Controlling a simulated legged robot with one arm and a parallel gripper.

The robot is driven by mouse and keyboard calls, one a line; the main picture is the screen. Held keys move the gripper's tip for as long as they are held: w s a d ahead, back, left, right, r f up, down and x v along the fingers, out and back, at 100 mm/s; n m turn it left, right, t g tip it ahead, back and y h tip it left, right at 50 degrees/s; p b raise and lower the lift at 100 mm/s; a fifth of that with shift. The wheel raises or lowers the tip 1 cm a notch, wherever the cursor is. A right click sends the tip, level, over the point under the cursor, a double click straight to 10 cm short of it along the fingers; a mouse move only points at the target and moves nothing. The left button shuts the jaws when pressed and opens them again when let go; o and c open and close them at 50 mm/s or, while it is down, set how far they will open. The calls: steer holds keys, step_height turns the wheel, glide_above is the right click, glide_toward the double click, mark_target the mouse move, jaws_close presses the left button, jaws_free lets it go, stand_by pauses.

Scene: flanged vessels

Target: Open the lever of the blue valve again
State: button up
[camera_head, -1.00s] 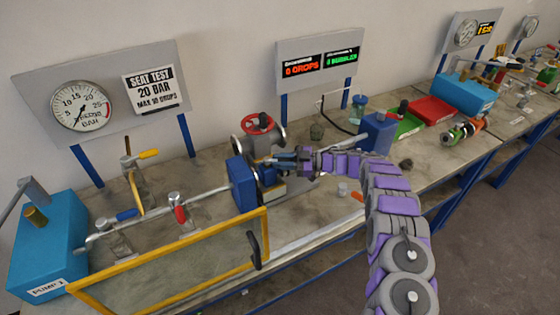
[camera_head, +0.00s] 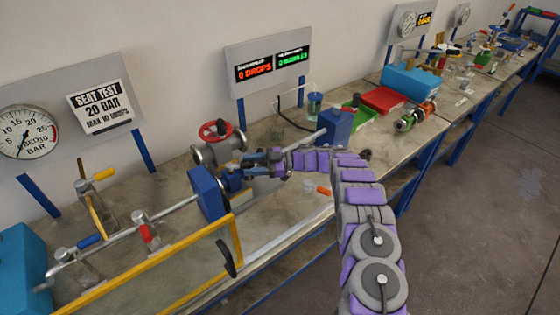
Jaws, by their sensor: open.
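A blue lever (camera_head: 90,241) sits on the pipework at the left of the bench, beside a red-handled lever (camera_head: 148,232). A yellow-handled lever (camera_head: 103,174) stands behind them. My gripper (camera_head: 252,161) is at the end of my purple and grey arm, well to the right of the blue lever. It is just right of the upright blue block (camera_head: 208,192) and in front of the flanged valve with the red handwheel (camera_head: 215,130). It is small in the picture. I cannot tell whether it touches anything there.
A yellow-framed clear guard (camera_head: 160,262) stands along the bench front, before the levers. A second blue block (camera_head: 335,126) stands right of my gripper. Red (camera_head: 383,100) and green trays lie farther right. A pressure gauge (camera_head: 27,132) is on the left back panel.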

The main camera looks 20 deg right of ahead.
steer(key=s+d+b, duration=0.1)
steer(key=d, duration=1.3)
steer(key=shift+s+d+b, duration=0.2)
steer(key=shift+d+b, duration=0.05)
steer(key=shift+b, duration=0.1)
steer(key=shift+c, duration=0.4)
